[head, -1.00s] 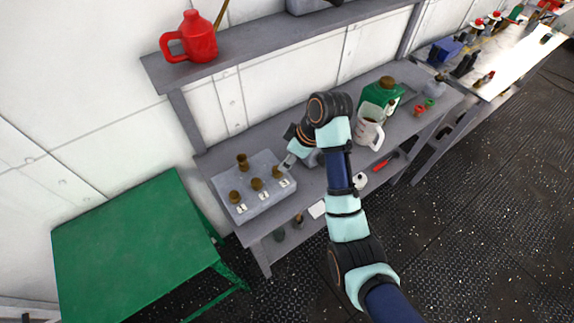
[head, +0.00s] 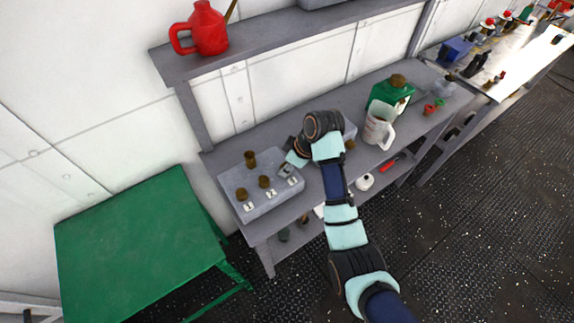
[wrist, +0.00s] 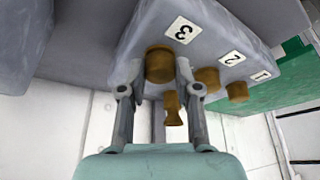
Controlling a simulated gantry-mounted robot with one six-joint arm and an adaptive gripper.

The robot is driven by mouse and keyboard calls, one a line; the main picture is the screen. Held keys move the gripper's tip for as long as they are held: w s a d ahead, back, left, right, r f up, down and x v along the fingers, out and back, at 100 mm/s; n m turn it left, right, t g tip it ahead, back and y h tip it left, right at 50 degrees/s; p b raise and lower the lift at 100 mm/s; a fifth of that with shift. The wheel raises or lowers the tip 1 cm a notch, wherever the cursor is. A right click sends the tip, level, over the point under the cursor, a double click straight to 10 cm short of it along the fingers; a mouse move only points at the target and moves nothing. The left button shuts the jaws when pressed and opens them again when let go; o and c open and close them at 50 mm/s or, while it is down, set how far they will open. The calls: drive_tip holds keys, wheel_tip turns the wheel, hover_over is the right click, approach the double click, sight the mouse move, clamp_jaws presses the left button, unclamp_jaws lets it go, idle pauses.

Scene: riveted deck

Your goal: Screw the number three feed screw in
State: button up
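The grey feed block (head: 274,204) sits on the bench with number labels along its front. The number three feed screw (wrist: 160,65), a brass knob beside label 3 (wrist: 182,30), shows in the wrist view. My gripper (wrist: 160,68) has one finger on each side of this knob, with narrow gaps that look open. In the head view my gripper (head: 287,170) is at the block's right end and hides that knob. The number two screw (head: 264,181) and number one screw (head: 241,193) stand in the same row. How deep the number three screw sits is unclear.
A taller brass fitting (head: 250,159) stands at the back of the block. A white jug (head: 376,130) and a green can (head: 390,92) are to the right. A shelf with a red can (head: 208,32) hangs above. A green table (head: 140,235) stands at left.

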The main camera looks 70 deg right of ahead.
clamp_jaws()
